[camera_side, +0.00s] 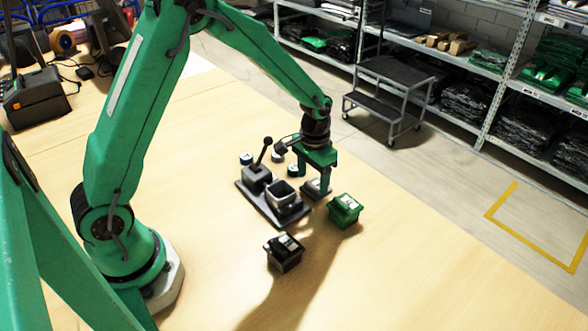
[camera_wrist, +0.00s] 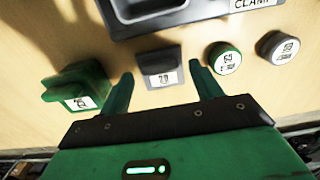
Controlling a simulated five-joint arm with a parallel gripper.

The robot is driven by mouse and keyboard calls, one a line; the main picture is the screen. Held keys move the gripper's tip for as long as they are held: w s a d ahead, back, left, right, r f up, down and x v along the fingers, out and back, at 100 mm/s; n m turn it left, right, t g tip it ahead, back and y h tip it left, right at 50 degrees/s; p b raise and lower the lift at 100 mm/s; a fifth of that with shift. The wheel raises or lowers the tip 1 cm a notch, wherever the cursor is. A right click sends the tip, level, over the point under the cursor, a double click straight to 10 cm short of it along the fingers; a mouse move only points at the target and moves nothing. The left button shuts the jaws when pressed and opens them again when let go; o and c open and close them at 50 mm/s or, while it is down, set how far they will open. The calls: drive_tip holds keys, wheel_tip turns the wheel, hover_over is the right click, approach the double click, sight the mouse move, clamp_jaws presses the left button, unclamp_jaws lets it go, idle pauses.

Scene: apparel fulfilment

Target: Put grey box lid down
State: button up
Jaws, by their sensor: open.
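The grey lid (camera_side: 313,189) lies on the table beside the clamp base, right of it in the side view. In the wrist view the grey lid (camera_wrist: 160,67) shows its label, between and just beyond my fingertips. My gripper (camera_side: 313,178) points down over the lid, with its fingers apart. In the wrist view my gripper (camera_wrist: 158,84) has a finger on each side of the lid, with gaps. I cannot tell how high the fingertips are. An open grey box (camera_side: 283,195) sits on the dark clamp base (camera_side: 262,207).
A green lidded box (camera_side: 344,210) stands close right of my gripper, and a black lidded box (camera_side: 284,252) stands nearer the camera. Round blue (camera_side: 246,159), grey (camera_side: 280,156) and green (camera_side: 293,170) pieces lie behind the clamp. Its lever (camera_side: 264,149) stands up. The table's right front is clear.

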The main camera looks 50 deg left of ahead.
sight(310, 185)
wheel_tip(310, 185, up, 11)
idle(0.5)
idle(0.5)
drive_tip(key=s+a+r+t, duration=0.1)
drive_tip(key=s+r, duration=0.4)
drive_tip(key=s, duration=0.6)
drive_tip(key=s+a+r+t, duration=0.1)
drive_tip(key=s+r+t, duration=0.3)
drive_tip(key=s, duration=0.6)
wheel_tip(310, 185, up, 2)
drive_tip(key=shift+s+t, duration=0.3)
drive_tip(key=shift+s, duration=0.1)
